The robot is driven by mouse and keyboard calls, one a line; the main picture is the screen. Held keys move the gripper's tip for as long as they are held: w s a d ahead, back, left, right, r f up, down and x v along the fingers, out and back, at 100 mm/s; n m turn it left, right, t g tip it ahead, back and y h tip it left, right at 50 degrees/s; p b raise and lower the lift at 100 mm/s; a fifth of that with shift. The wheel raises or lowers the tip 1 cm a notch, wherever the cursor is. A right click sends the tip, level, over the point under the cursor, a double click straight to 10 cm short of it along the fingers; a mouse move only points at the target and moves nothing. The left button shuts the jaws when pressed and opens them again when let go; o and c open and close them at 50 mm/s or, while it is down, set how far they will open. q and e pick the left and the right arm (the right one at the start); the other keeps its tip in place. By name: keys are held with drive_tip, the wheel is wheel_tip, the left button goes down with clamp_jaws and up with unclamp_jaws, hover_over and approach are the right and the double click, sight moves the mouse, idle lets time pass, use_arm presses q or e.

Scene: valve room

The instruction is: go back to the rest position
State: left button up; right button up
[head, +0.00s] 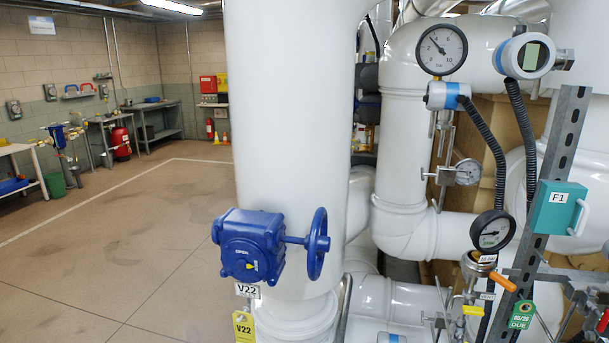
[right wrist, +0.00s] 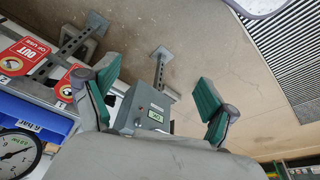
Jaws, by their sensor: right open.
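My right gripper (right wrist: 157,80) shows only in the right wrist view. Its two green-padded fingers are spread wide apart, with nothing held between them. A grey box with a green OK label (right wrist: 154,116) shows beyond the gap between the fingers; I cannot tell how far away it is. Neither of my grippers shows in the head view, and my left gripper is in no view.
In the head view, a white pipe with a blue valve (head: 252,246) stands close in front, with gauges (head: 442,50) and a teal box (head: 558,208) at right. Open floor (head: 120,230) lies left. The wrist view shows red tags (right wrist: 22,58) and a blue bin (right wrist: 35,112).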

drive_tip(key=s+f+g, duration=0.1)
drive_tip(key=s+f, duration=0.2)
drive_tip(key=f, duration=0.6)
drive_tip(key=s+f, duration=0.4)
drive_tip(key=f, duration=0.6)
drive_tip(key=s+d+f+b, duration=0.1)
drive_tip(key=s+d+f, duration=0.2)
drive_tip(key=s+f, duration=0.7)
drive_tip(key=shift+s+d+g, duration=0.15)
drive_tip(key=shift+s+g, duration=0.25)
drive_tip(key=shift+s, duration=0.8)
